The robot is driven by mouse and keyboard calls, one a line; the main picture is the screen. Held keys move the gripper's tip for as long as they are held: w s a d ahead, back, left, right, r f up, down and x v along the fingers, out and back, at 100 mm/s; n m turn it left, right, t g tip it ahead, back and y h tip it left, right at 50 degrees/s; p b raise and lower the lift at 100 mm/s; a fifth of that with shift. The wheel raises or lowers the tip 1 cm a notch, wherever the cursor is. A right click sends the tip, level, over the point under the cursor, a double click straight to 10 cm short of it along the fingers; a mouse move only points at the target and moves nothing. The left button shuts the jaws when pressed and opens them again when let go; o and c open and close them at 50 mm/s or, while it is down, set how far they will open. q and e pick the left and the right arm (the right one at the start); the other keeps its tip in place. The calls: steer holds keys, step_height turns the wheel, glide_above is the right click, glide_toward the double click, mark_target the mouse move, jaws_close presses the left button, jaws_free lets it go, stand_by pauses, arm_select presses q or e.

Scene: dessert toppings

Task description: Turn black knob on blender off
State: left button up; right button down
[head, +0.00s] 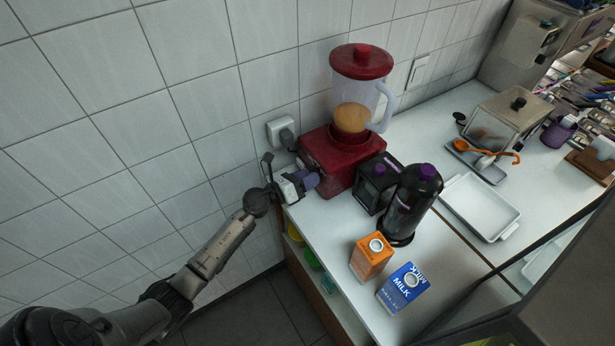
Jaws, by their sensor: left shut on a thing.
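The blender stands on the white counter against the tiled wall, with a red base (326,158), a clear jug (352,100) holding something orange-tan, and a red lid (361,61). My left gripper (309,180) is at the left front side of the red base, its fingers close against it. The fingers are shut at the spot where they meet the base. The black knob is not visible; the gripper covers that part of the base. My right gripper is not in view.
A black box (373,185) and a black bottle (412,207) with purple caps stand right of the blender. Orange (370,262) and blue milk (401,292) cartons stand in front. A white tray (457,187) lies to the right. A wall socket (279,129) is behind the gripper.

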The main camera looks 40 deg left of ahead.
arm_select(q)
steer(key=o, duration=0.9)
steer(key=shift+o, duration=0.2)
steer(key=v, duration=1.3)
steer(key=shift+s+a, duration=0.15)
steer(key=shift+s, duration=0.25)
